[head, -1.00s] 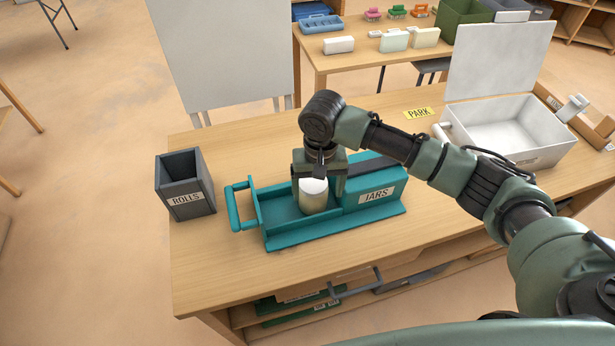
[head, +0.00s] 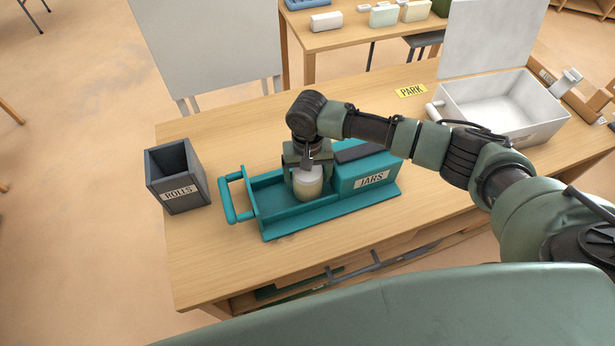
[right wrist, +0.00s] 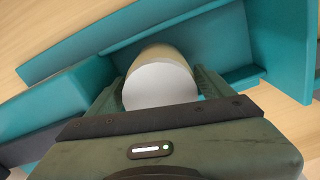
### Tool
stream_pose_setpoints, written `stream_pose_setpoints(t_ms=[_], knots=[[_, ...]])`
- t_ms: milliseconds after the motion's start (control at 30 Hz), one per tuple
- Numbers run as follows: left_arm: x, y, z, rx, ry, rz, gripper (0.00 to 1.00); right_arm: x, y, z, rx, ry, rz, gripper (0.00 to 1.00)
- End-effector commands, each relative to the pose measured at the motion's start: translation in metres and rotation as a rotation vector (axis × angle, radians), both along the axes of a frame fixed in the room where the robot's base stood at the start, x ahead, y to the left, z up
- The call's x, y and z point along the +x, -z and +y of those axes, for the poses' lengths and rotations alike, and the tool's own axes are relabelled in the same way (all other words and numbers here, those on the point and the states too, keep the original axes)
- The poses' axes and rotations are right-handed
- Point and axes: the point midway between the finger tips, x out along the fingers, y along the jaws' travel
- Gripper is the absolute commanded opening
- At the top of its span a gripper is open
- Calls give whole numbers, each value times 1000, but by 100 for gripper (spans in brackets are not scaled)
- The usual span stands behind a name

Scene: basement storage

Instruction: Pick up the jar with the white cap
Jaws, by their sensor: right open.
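The jar with the white cap (head: 308,183) has a cream body and stands in the open part of the teal JARS tray (head: 276,227). In the right wrist view the round white cap (right wrist: 160,86) shows large, with part of the tan body behind it. My right gripper (head: 307,172) is open and reaches down over the jar. In the right wrist view its two fingers (right wrist: 161,88) lie on either side of the jar. I cannot tell whether they touch it. My left gripper is not in view.
A dark grey ROLLS bin (head: 178,178) stands left of the tray. A white open-lidded box (head: 500,108) is at the right, with a yellow PARK label (head: 411,91) near it. The wooden tabletop (head: 230,140) behind the tray is clear.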

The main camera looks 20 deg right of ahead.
Motion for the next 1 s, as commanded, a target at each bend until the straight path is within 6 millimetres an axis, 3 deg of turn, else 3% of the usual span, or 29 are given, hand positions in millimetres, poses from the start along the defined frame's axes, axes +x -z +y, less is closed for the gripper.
stream_pose_setpoints(t_ms=[333, 500, 600, 1000], knots=[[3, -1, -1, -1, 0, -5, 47, 0, 9, 0, 1, -1, -1, 79], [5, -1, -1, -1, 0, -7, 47, 0, 9, 0, 1, -1, -1, 32], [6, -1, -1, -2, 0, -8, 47, 0, 8, 0, 2, -1, -2, 10], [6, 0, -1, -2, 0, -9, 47, 1, -2, 1, 3, -1, -5, 10]])
